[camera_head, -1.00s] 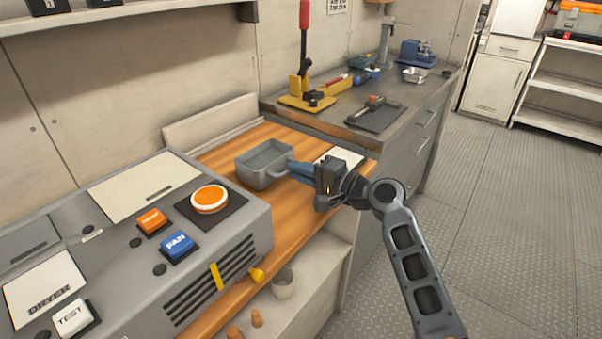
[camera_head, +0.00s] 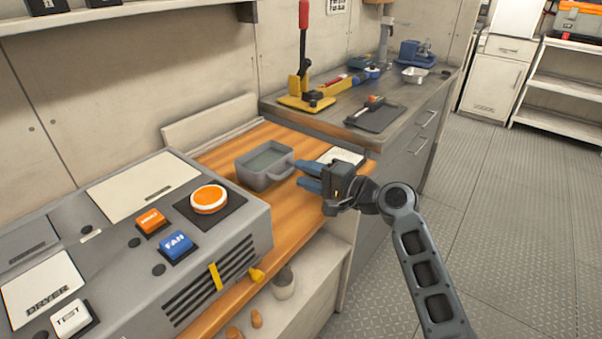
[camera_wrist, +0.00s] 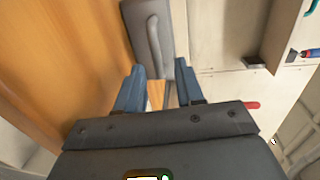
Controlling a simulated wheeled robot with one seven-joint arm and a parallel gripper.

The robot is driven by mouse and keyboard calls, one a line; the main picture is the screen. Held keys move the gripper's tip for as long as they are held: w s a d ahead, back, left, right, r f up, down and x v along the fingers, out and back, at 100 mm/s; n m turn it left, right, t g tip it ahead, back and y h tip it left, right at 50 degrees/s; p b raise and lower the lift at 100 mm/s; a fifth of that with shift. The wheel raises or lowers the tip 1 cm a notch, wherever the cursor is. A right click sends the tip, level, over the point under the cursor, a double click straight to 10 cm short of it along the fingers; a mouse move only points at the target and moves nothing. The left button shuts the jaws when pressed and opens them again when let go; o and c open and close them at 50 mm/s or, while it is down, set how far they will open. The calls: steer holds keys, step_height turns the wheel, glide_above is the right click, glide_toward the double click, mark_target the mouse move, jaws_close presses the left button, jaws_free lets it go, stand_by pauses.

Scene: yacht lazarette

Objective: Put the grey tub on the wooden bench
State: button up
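The grey tub (camera_head: 264,172) stands upright on the wooden bench (camera_head: 228,158), with its handle (camera_head: 281,170) facing right toward my gripper. My gripper (camera_head: 306,177) is just right of the tub, above the bench, with its blue fingers pointing at the handle. In the wrist view the two blue fingers of my gripper (camera_wrist: 158,88) are spread apart with a gap between them and nothing held. The grey tub (camera_wrist: 140,12) shows beyond the fingertips, its handle (camera_wrist: 154,40) in line with the gap. The fingers are clear of the handle.
A grey dryer box (camera_head: 150,240) with FAN and orange buttons stands on the left. A white pad (camera_head: 340,156) lies on the bench behind my gripper. A metal counter with a yellow press (camera_head: 305,100) is beyond. A pot (camera_head: 284,282) sits on the shelf below.

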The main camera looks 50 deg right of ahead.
steer(key=s+r+b, duration=0.1)
steer(key=s, duration=0.9)
steer(key=s+a+f+n+g+h, duration=0.35)
steer(key=s+a+f+n, duration=0.25)
steer(key=s+a+f, duration=0.5)
steer(key=s+a+r+n+y, duration=0.1)
steer(key=s+a+r+n, duration=0.3)
steer(key=s+a+n, duration=0.1)
steer(key=s+a+r+n+t+y, duration=0.1)
steer(key=s+a+r+n, duration=0.4)
steer(key=s, duration=0.4)
steer(key=shift+s+a+r+n+y, duration=0.35)
steer(key=shift+a+n, duration=0.35)
steer(key=shift+a, duration=0.45)
steer(key=shift+f+t, duration=0.1)
steer(key=shift+t, duration=0.15)
